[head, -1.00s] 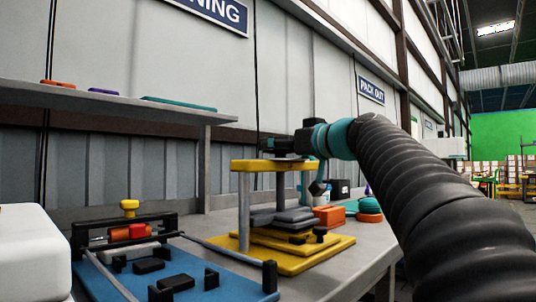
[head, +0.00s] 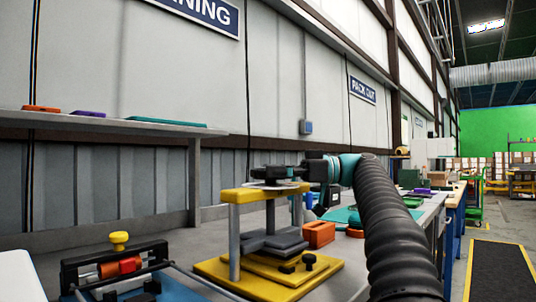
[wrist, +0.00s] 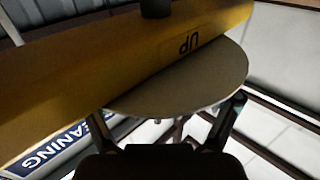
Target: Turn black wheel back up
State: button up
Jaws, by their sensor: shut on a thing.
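The black wheel (head: 268,173) sits on top of the yellow crossbeam (head: 250,193) of a small press. My gripper (head: 306,170) reaches in from the right at the height of the wheel and is shut on it. Grey plates (head: 272,243) rest under the beam on the yellow base (head: 240,280). The finger contacts are small and dark.
An orange block (head: 319,235) stands right of the press, close under my arm. A blue fixture with a black frame (head: 75,270) and yellow knob (head: 119,240) stands at the left. A grey shelf (head: 100,123) hangs behind. Open floor lies at the right.

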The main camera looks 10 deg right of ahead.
jog(key=shift+a+n+g+p, duration=0.1)
jog(key=shift+n+g+p, duration=1.45)
jog(key=shift+g, duration=0.65)
jog(key=o, duration=0.9)
jog(key=shift+a, duration=0.25)
jog(key=shift+d, duration=0.1)
jog(key=shift+d, duration=0.1)
